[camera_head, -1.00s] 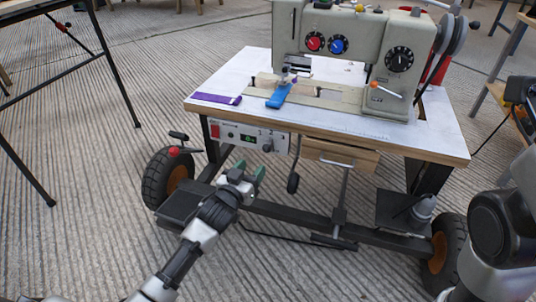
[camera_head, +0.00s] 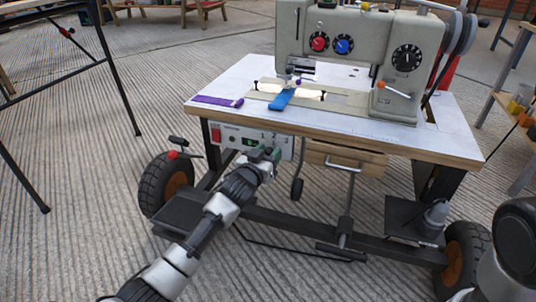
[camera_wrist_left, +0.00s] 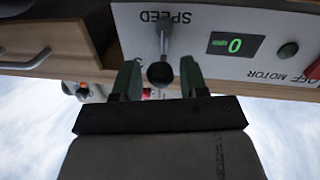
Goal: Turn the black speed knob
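The black speed knob (camera_wrist_left: 160,73) sticks out on a grey stem from the white control panel (camera_wrist_left: 262,68), under the word SPEED, which appears upside down in the left wrist view. My left gripper (camera_wrist_left: 159,78) is open, its two green fingertips on either side of the knob with gaps visible; I see no clear contact. In the head view my left gripper (camera_head: 266,154) is at the right part of the control panel (camera_head: 231,137) below the table edge and hides the knob there. The green display (camera_wrist_left: 235,45) reads 0. My right gripper is out of view.
A sewing machine (camera_head: 350,40) with red and blue dials stands on the white tabletop (camera_head: 235,88). A wooden drawer (camera_head: 345,158) is right of the panel. A red-tipped lever (camera_head: 173,154) and a wheel (camera_head: 165,183) are left. Open floor lies in front.

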